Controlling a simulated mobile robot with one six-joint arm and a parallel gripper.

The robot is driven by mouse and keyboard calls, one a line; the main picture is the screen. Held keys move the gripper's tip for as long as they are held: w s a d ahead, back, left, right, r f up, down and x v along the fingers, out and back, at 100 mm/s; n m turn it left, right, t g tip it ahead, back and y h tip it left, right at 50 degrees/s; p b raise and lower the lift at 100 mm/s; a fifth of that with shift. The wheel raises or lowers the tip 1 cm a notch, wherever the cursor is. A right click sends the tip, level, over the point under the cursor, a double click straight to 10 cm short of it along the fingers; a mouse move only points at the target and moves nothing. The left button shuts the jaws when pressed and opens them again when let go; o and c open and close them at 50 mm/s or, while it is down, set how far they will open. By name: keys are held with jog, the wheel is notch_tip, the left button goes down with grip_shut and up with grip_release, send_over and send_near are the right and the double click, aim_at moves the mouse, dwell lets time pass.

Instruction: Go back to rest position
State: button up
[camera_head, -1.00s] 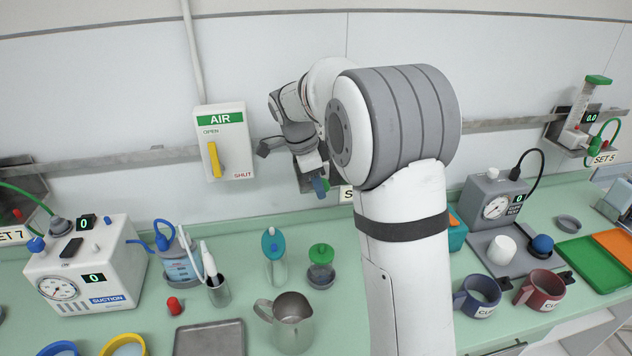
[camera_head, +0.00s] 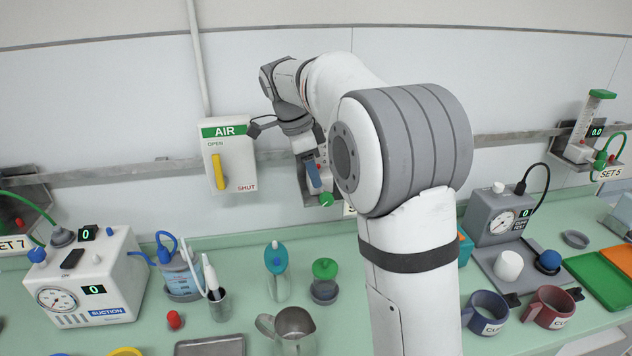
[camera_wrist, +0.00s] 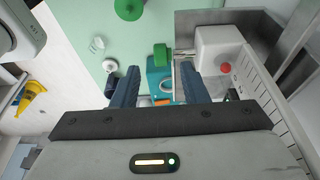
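My gripper (camera_head: 318,172) is raised in front of the wall rail, right of the AIR valve box (camera_head: 228,157). In the wrist view its two dark blue fingers (camera_wrist: 158,72) stand apart with nothing held between them, so it is open. A rail-mounted unit behind it is partly hidden by the gripper; its green knob (camera_head: 327,199) shows just below the fingers. My arm hides part of the bench.
The bench holds a suction unit (camera_head: 82,277), a metal jug (camera_head: 293,326), a green-capped jar (camera_head: 324,282), a teal-topped bottle (camera_head: 276,262), and blue (camera_head: 485,312) and maroon (camera_head: 549,307) cups. The yellow AIR lever (camera_head: 218,171) is close left of the gripper.

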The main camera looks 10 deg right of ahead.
jog(key=shift+s, duration=0.1)
jog(key=s+d+f+n+t+y, duration=0.1)
jog(key=s+f+n, duration=0.2)
jog(key=s+n, duration=0.6)
jog(key=s+d+f+n+t+y, duration=0.2)
jog(key=s+n, duration=0.7)
jog(key=s, duration=1.1)
jog(key=shift+d+f, duration=0.15)
jog(key=shift+f, duration=0.75)
jog(key=shift+w, duration=0.1)
jog(key=shift+c, duration=0.4)
